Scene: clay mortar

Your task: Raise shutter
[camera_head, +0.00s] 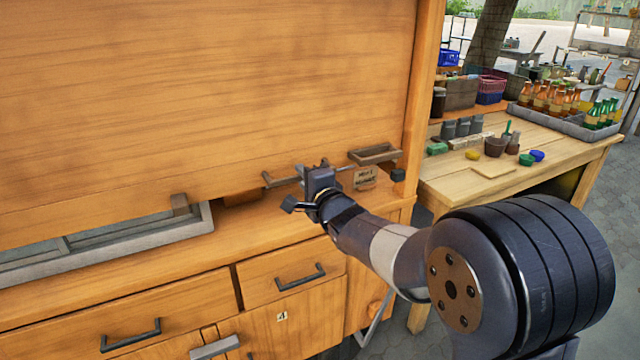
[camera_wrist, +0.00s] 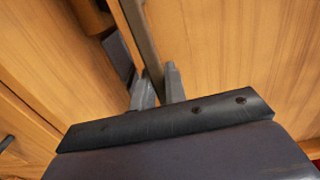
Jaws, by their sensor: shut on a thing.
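The shutter (camera_head: 200,90) is a broad wooden panel on the front of the cabinet, at the upper left in the head view. A gap shows below its lower edge at the left, with a grey tray (camera_head: 110,240) inside. My gripper (camera_head: 318,178) is at the shutter's lower right edge. It is shut on a thin bar (camera_head: 283,181), which looks like the shutter's handle. In the wrist view the bar (camera_wrist: 141,38) runs down between the two fingertips (camera_wrist: 160,88). My wrist hides part of the bar.
Below is a wooden counter with drawers, whose dark handles (camera_head: 300,286) stick out. A small wooden tray (camera_head: 375,154) and a label sit right of my gripper. A workbench (camera_head: 560,155) with bottles, pots and crates stands at the right.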

